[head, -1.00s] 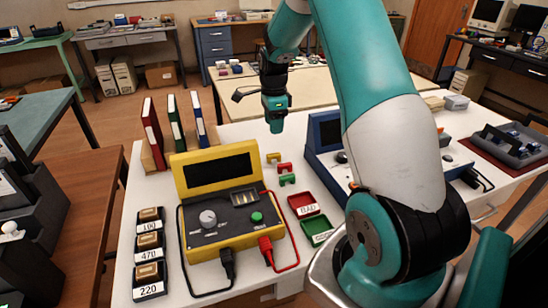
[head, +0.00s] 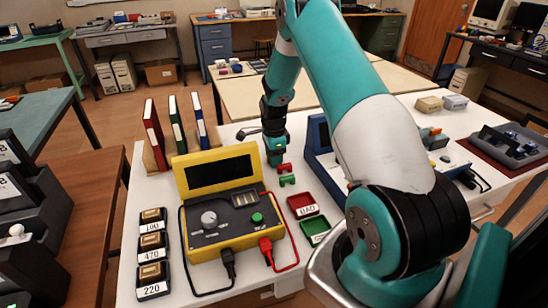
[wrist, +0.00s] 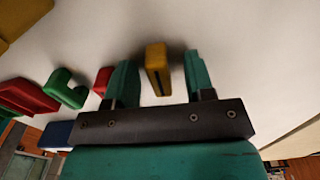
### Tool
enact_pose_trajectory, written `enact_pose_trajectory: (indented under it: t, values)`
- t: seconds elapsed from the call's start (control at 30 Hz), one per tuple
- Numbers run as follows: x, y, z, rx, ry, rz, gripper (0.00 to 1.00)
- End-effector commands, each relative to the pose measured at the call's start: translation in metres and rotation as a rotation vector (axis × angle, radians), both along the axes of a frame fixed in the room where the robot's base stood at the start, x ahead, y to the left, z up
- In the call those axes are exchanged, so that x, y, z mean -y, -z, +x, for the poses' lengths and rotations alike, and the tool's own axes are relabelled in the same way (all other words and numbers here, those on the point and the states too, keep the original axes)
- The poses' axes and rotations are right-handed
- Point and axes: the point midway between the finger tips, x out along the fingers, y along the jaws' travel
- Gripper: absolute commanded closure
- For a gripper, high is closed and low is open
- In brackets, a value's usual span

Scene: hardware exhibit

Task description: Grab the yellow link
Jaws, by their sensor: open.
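The yellow link (wrist: 157,70) is a small block with a dark slot, resting on the white table in the wrist view. My gripper (wrist: 160,75) is open, with one teal finger on each side of the yellow link. The red link (wrist: 102,82) is just outside the left finger in the wrist view.
The yellow tester (head: 228,200) stands left of the links, and a blue-framed device (head: 318,135) stands to their right. Binders (head: 176,125) stand at the back left. Red BAD tray (head: 306,204) and a green tray (head: 315,226) lie in front.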

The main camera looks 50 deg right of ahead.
Motion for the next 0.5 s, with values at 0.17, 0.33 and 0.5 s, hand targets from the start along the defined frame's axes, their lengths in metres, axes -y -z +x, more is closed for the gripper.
enact_pose_trajectory:
  t: [0.17,0.33,0.5]
  values:
    - [0.0000,-0.0003,0.0001,0.000,0.000,0.000,0.69]
    - [0.0000,-0.0005,0.0001,0.000,0.000,0.000,1.00]
    - [0.0001,-0.0007,0.0002,0.000,0.000,0.000,1.00]
